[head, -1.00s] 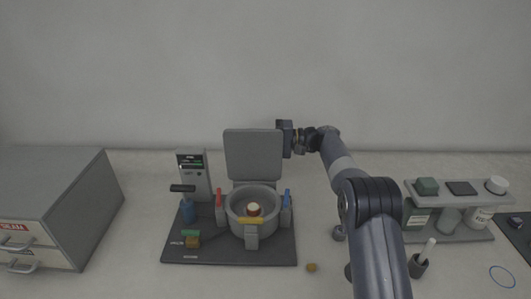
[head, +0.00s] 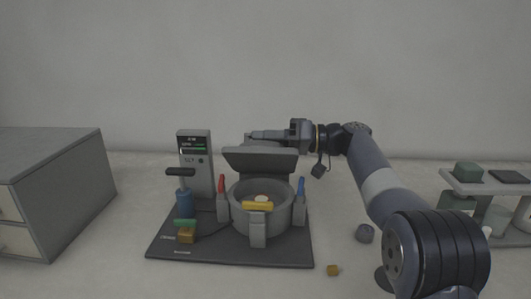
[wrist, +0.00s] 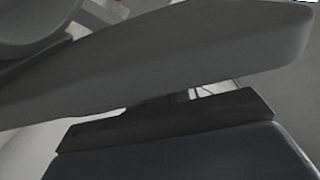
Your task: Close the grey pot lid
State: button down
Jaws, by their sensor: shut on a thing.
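The grey pot lid (head: 262,160) is a thick square slab at the back of the round grey pot (head: 277,212). It is tilted forward and stands partly open above the pot. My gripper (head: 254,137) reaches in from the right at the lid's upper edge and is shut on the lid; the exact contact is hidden. In the wrist view the lid (wrist: 150,65) crosses the picture as a broad grey slab close to the dark finger (wrist: 165,125). A pale round piece (head: 261,198) shows inside the pot.
The pot stands on a dark base plate (head: 215,254) with red (head: 221,184) and blue (head: 301,187) clamps and a yellow front latch (head: 258,206). Drawers (head: 50,190) are far left; a shelf (head: 485,186) is right.

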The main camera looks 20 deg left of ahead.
aim_at(264, 156)
jog(key=s+f+n+b, duration=0.1)
jog(key=n+b, duration=0.1)
jog(key=b, duration=0.1)
jog(key=s+d+f+n+b, duration=0.1)
jog(key=s+f+b, duration=0.1)
jog(key=b, duration=0.2)
jog(key=shift+s+n, duration=0.1)
jog(key=shift+n, duration=0.3)
jog(key=s+n+b, duration=0.1)
jog(key=b, duration=0.1)
jog(key=f+n+b, duration=0.1)
jog(key=n+b, duration=0.1)
jog(key=b, duration=0.1)
jog(key=shift+s+d+f, duration=0.15)
jog(key=shift+s+f, duration=0.15)
jog(key=shift+s, duration=0.1)
jog(key=c, duration=1.3)
grip_release()
jog(key=p+v, duration=0.2)
jog(key=v, duration=0.8)
jog(key=shift+d, duration=0.4)
